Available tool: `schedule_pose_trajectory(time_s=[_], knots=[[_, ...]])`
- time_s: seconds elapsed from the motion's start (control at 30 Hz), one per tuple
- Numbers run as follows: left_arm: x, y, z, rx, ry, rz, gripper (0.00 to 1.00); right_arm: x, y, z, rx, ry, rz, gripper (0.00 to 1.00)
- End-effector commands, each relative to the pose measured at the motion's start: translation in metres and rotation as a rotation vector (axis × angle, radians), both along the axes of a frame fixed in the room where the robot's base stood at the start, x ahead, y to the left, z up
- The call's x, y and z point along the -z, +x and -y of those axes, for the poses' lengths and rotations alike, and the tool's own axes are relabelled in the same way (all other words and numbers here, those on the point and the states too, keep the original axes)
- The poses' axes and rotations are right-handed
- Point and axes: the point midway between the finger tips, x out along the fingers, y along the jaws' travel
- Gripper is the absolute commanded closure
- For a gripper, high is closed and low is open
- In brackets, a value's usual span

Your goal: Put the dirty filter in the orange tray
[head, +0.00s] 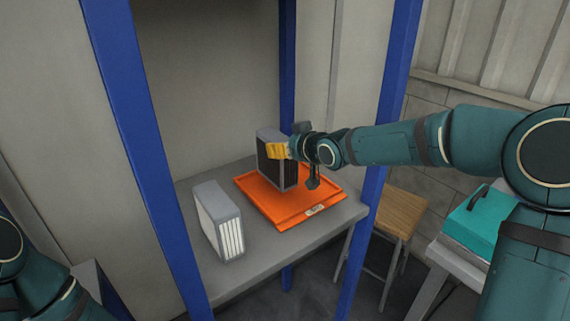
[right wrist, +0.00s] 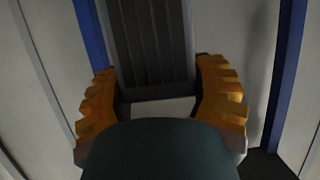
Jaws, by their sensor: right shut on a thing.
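The dirty filter (head: 278,170), a grey-framed block with dark pleats, stands upright at the orange tray (head: 262,212), over its back part. I cannot tell whether its base touches the tray. My right gripper (head: 279,150) is shut on the dirty filter near its upper part. In the right wrist view the yellow fingers of my right gripper (right wrist: 160,95) lie on both sides of the dark pleated filter (right wrist: 150,45). A clean filter (head: 219,222) with white pleats stands upright on the grey table, left of the tray. My left gripper is out of view.
The grey table (head: 264,258) stands between blue posts (head: 140,140), with a post (head: 376,180) to the right of the tray. A wooden stool (head: 398,210) and a teal case (head: 478,225) on a bench are at the right. Bare table shows in front of the tray.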

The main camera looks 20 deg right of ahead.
Motion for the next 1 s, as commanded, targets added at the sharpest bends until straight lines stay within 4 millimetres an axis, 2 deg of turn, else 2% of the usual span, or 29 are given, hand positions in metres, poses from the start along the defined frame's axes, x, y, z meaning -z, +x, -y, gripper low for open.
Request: schedule_pose_trajectory(time_s=[0.3,0.67,0.7,0.8,1.0], knots=[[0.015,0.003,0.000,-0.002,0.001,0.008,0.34,0.036,0.000,0.000,0.000,0.000,0.000,0.83],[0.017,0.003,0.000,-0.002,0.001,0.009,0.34,0.039,0.000,0.000,0.001,-0.001,0.002,0.83],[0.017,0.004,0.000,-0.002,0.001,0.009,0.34,0.040,0.000,0.000,0.001,0.000,0.000,0.34],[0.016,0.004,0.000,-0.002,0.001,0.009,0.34,0.039,0.000,0.000,0.001,0.000,0.000,0.03],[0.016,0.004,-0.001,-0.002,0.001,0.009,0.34,0.039,0.000,0.000,0.001,0.000,0.000,0.03]])
